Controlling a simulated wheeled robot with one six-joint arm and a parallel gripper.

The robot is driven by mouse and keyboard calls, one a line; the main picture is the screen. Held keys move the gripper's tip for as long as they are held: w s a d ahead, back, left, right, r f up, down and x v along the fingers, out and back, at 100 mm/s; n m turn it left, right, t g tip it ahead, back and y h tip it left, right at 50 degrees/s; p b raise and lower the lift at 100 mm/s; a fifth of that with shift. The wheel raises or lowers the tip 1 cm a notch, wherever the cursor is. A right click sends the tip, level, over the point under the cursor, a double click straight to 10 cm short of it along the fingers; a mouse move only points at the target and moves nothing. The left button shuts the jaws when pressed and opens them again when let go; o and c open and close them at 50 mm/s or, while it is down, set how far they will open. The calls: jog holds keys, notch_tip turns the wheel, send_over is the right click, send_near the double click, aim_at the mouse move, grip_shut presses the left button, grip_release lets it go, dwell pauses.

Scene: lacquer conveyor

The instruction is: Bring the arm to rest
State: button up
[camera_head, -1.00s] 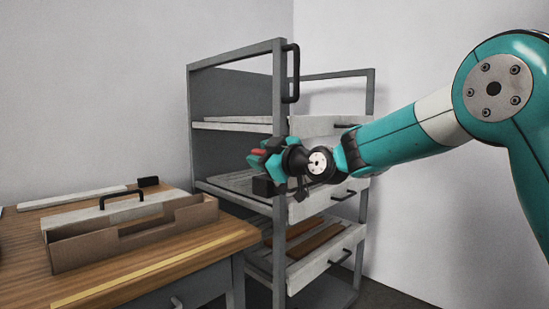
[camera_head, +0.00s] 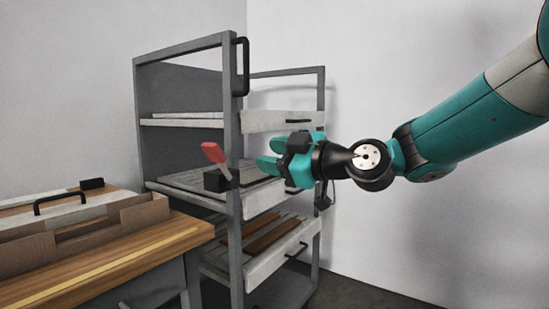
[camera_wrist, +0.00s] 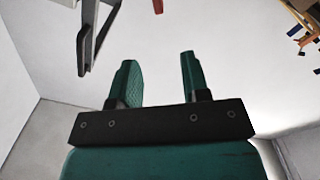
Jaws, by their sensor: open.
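My gripper (camera_head: 268,154) is in the head view, in front of the right side of a grey shelf rack (camera_head: 231,120), at about the height of its middle shelf. It points left and its fingers are apart. In the wrist view, the two teal fingers (camera_wrist: 157,72) stand apart with nothing between them. My arm reaches in from the right edge of the head view.
The rack has several white drawers or trays, including an upper drawer (camera_head: 283,121). A red-topped item (camera_head: 214,153) and a black block (camera_head: 216,180) are at the middle shelf. A wooden table (camera_head: 150,245) with a brown carrier (camera_head: 85,235) stands at left.

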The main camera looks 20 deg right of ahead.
dwell(0.4)
jog(key=s+a+f+m+g+h, duration=0.2)
jog(key=s+a+f+g, duration=0.25)
jog(key=s+f, duration=0.35)
jog(key=s+a+f+m+g+h, duration=0.1)
jog(key=s+a+f+m+g, duration=0.15)
jog(key=s+f+g, duration=0.6)
jog(key=s+d+f+m+g+h, duration=0.1)
jog(key=s+d+m+g+h, duration=0.2)
jog(key=s, duration=0.9)
notch_tip(320, 180, up, 27)
jog(key=t+p, duration=0.1)
jog(key=p, duration=2.7)
jog(key=shift+w+r, duration=0.2)
